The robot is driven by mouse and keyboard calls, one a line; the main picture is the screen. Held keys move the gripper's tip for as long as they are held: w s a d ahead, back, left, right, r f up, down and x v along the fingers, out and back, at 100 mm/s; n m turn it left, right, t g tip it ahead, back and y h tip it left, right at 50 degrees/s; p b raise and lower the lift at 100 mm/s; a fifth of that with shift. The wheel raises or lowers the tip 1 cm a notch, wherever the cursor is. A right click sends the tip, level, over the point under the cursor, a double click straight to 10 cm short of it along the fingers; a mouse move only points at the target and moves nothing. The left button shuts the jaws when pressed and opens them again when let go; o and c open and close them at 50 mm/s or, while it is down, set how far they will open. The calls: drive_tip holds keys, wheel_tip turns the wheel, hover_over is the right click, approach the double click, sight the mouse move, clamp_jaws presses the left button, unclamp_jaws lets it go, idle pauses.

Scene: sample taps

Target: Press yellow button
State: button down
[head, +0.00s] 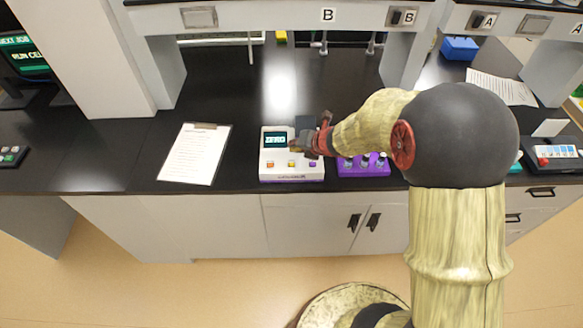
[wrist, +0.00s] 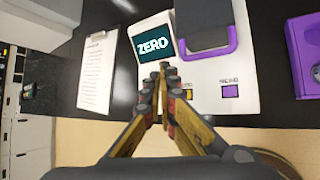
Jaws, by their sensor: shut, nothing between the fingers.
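The white instrument (head: 291,173) stands near the front edge of the black bench; its screen (head: 275,139) reads ZERO. Along its front are an orange button (head: 270,165), a yellow button (head: 291,164) and a purple button (head: 311,163). My gripper (head: 294,147) is shut and empty above the instrument, with its tips just behind the yellow button as seen from the head. In the wrist view, my gripper (wrist: 163,67) points at the panel beside the screen (wrist: 155,46). The yellow button (wrist: 188,93) is partly hidden behind a finger. The purple button (wrist: 230,91) is clear. The orange one is hidden there.
A purple rack (head: 365,170) with small vials stands close on the right of the instrument. A clipboard (head: 195,153) lies to its left. A dark block with a purple frame (wrist: 208,52) sits on the instrument behind the buttons. The bench behind is mostly bare.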

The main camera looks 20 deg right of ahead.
sight(294, 163)
drive_tip(key=shift+f+b, duration=2)
drive_tip(key=shift+f, duration=0.65)
drive_tip(key=shift+f+b, duration=0.4)
drive_tip(key=shift+f+b, duration=0.4)
drive_tip(key=shift+r, duration=0.15)
drive_tip(key=shift+r+p, duration=0.7)
wheel_tip(294, 163, up, 5)
drive_tip(key=p, duration=0.4)
